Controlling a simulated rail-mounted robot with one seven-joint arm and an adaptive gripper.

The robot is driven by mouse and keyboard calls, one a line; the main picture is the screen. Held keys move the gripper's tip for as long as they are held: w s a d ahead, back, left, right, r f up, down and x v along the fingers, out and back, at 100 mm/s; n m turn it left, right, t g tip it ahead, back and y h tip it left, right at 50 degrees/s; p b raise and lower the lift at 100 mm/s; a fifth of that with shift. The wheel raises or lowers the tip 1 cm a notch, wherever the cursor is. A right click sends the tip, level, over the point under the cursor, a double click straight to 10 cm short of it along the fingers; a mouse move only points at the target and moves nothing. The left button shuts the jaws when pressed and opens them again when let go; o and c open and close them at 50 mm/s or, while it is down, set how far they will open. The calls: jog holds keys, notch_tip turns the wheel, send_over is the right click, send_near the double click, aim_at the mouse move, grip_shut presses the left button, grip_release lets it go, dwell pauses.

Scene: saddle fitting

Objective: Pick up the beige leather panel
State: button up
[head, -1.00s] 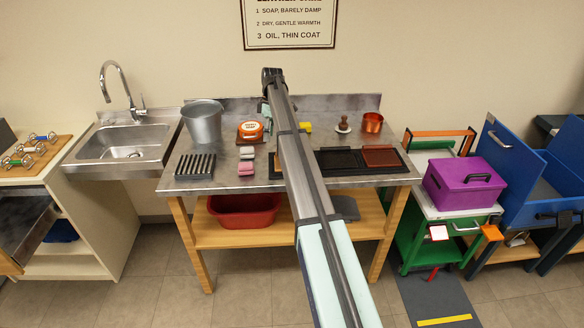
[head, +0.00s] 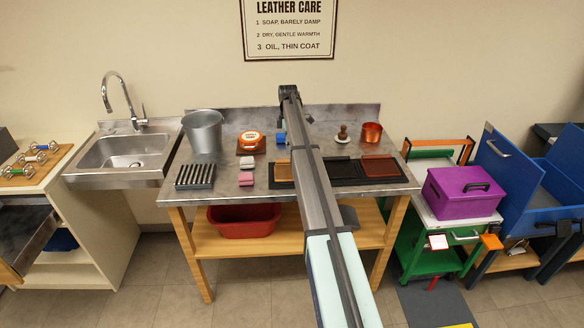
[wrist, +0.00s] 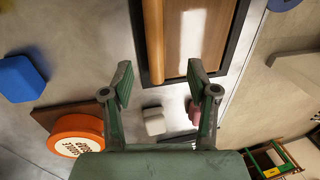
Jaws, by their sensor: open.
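The beige leather panel (wrist: 185,45) lies flat in a dark-rimmed tray in the wrist view, with a rolled tan edge (wrist: 153,40) along its left side. In the head view a tan strip of the panel (head: 283,168) shows left of my arm; the rest is hidden behind the arm. My gripper (wrist: 160,72) is open and empty, its two fingers spread apart near the panel's lower end in the picture. In the head view my gripper is hidden by the arm.
The dark tray (head: 345,180) also holds a black panel and a red-brown panel (head: 380,167). An orange tin (wrist: 76,133), a blue block (wrist: 20,78), a white block (wrist: 154,121) and a pink block (wrist: 195,112) lie nearby. A bucket (head: 203,132) stands at the bench's left.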

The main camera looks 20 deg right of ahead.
jog(key=shift+s+a+f+p, duration=0.15)
jog(key=shift+f+p, duration=0.6)
jog(key=shift+f, duration=0.8)
jog(key=shift+s+a+f+p, duration=0.1)
jog(key=shift+s+f+p, duration=0.15)
jog(key=shift+f+p, duration=0.9)
jog(key=shift+f+b, duration=0.35)
jog(key=shift+b, duration=0.1)
grip_shut()
